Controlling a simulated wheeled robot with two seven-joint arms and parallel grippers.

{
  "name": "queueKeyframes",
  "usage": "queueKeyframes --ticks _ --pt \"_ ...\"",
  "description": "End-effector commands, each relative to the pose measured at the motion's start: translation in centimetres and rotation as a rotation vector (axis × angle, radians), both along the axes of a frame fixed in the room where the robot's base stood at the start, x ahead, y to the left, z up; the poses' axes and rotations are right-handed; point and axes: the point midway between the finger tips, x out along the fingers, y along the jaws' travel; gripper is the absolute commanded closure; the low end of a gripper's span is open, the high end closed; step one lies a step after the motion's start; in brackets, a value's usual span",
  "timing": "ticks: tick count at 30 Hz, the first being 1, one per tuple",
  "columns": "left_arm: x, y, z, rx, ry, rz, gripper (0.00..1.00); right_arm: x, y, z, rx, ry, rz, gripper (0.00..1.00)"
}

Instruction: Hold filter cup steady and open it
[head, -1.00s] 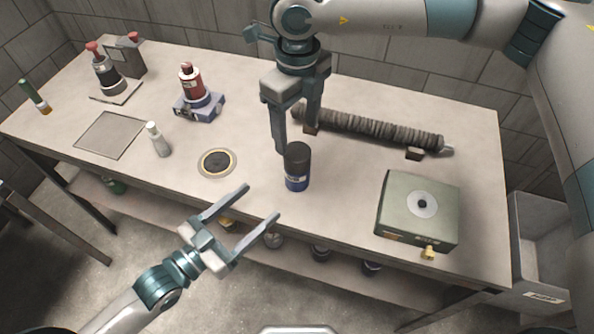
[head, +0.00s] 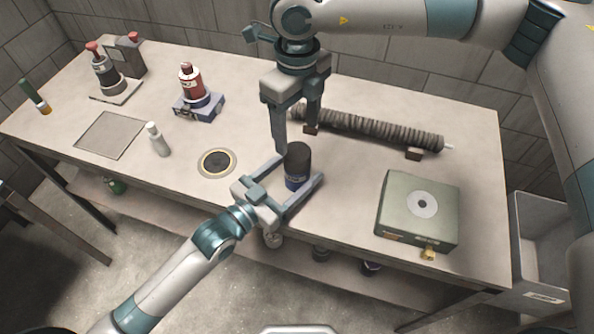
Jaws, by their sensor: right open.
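The filter cup (head: 297,168), an upright cylinder with a black upper part and blue lower part, stands near the table's front edge. My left gripper (head: 301,168) is low at the table with its open fingers on either side of the cup. A gap seems to show by the right finger, and I cannot tell whether either finger touches. My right gripper (head: 297,138) points down from above, open and empty. One of its fingers comes down just behind and left of the cup's top, apparently not gripping it.
A ribbed mesh tube (head: 375,128) lies on blocks behind. A green-grey box (head: 400,222) with a brass fitting stands right. A round dark disc (head: 217,162), a white bottle (head: 158,140) and a red bottle on a blue base (head: 198,105) are left. The table's front edge is close.

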Motion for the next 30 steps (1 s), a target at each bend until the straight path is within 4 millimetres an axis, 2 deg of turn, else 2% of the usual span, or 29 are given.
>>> queueKeyframes --ticks 9,10,18,25,30 --pt "0.12 -0.15 -0.01 0.000 0.000 0.000 0.33 0.00 0.00 0.00 0.000 0.000 0.000 0.36" --pt "0.12 -0.15 0.00 0.000 0.000 0.000 0.36 0.00 0.00 0.00 0.000 0.000 0.000 0.36" --pt "0.11 -0.13 -0.01 0.000 0.000 0.000 1.00 -0.01 0.01 0.00 0.000 0.000 0.000 0.36" --pt "0.10 -0.12 -0.01 0.000 0.000 0.000 1.00 -0.04 0.05 -0.03 0.001 0.001 -0.041 0.36" --pt "0.10 -0.12 -0.01 0.000 0.000 0.000 1.00 -0.09 0.10 -0.05 0.000 0.001 -0.164 0.36"
